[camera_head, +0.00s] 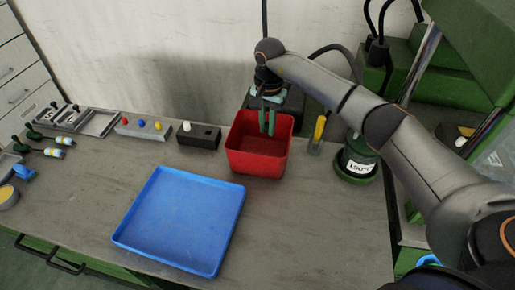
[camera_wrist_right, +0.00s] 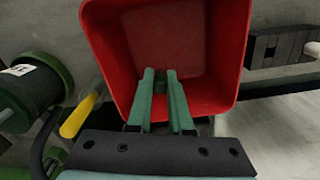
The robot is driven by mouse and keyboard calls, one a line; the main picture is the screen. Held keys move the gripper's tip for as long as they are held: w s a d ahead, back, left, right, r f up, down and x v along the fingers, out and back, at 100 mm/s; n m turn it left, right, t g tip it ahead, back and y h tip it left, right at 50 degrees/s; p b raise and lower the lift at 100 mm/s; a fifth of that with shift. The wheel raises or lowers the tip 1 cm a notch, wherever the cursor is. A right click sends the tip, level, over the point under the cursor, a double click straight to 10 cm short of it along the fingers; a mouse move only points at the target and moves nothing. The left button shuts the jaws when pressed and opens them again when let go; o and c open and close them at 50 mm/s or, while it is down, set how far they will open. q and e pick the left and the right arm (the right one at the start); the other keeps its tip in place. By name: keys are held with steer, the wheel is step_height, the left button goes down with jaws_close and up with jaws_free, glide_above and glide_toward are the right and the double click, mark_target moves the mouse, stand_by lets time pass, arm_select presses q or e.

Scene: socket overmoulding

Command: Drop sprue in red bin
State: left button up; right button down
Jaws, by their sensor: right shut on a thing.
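The red bin (camera_head: 258,163) stands on the bench near the back wall, and it also shows in the right wrist view (camera_wrist_right: 225,60) with its open top facing the camera. My right gripper (camera_head: 267,128) is over the bin, pointing down, with its green fingertips at the bin's opening. In the right wrist view its fingers (camera_wrist_right: 161,82) are close together and shut on a small dark green piece, the sprue (camera_wrist_right: 160,84). Most of the sprue is hidden by the fingers. My left gripper is not in view.
An empty blue tray (camera_head: 182,218) lies in front of the bin. A black block (camera_head: 199,138) stands left of the bin. A yellow-handled tool (camera_head: 319,129) and a green-black pot (camera_head: 357,158) stand right of it. The bench front right is clear.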

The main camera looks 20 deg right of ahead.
steer(key=c, duration=0.8)
jaws_free()
steer(key=shift+o, duration=0.2)
step_height(320, 180, up, 13)
steer(key=b, duration=0.1)
steer(key=shift+f, duration=0.2)
steer(key=shift+s+f, duration=0.1)
